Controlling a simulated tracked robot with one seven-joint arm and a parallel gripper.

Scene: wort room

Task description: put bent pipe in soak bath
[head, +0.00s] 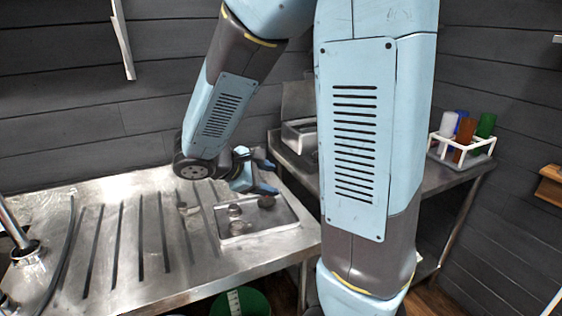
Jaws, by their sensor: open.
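My gripper (268,177) is open, with light-blue fingers spread just above the back edge of a shallow metal tray (288,222). The tray sits at the right end of the steel drainboard. Several small brownish round parts (236,211) lie in it, apart from the fingers as far as I can tell. A small metallic piece (187,208) lies on the grooved drainboard left of the tray. I cannot tell which of these is the bent pipe. A steel box-like basin (297,130), partly hidden by my arm, stands on the bench behind; I cannot tell whether it is the soak bath.
A steel drainboard (105,270) fills the left, with a tap (22,250) and dark hose at its left end. A white rack (462,152) of coloured bottles stands on the right bench. A green bucket (240,303) is below the front edge. My arm hides the middle.

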